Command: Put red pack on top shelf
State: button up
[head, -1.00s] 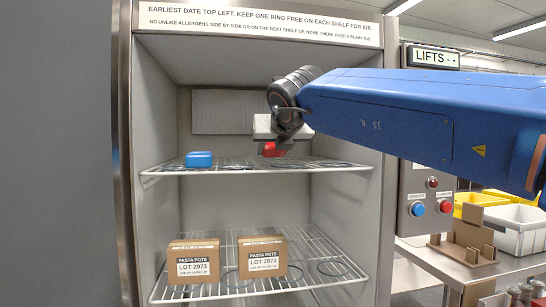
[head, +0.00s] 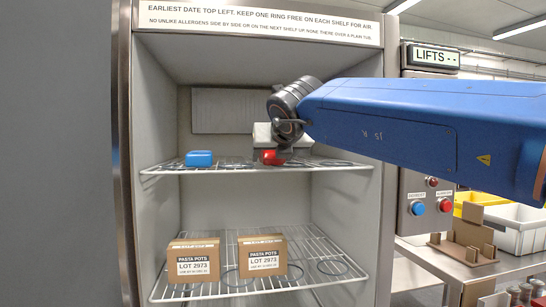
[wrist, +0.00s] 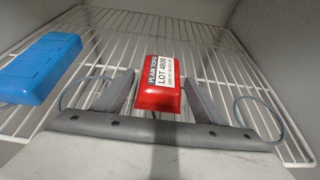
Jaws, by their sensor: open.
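The red pack (head: 269,157) is on the top wire shelf (head: 340,165), right of the blue pack (head: 199,158). In the wrist view the red pack (wrist: 158,86) has a white label reading LOT 4809. My gripper (head: 275,152) is over the top shelf, and its dark fingers (wrist: 158,92) stand open on either side of the red pack. A narrow gap shows between the pack and each finger. The gripper partly hides the pack in the head view. The blue pack (wrist: 40,68) lies left of my gripper in the wrist view.
Two cardboard boxes (head: 193,263) (head: 262,257) stand on the lower shelf (head: 225,291). Rings show on the shelves, one (wrist: 259,118) right of my gripper. A sign (head: 258,20) crosses the top. A button panel (head: 428,207) and crates (head: 517,228) are at the right.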

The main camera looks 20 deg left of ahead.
jog(key=v, duration=1.2)
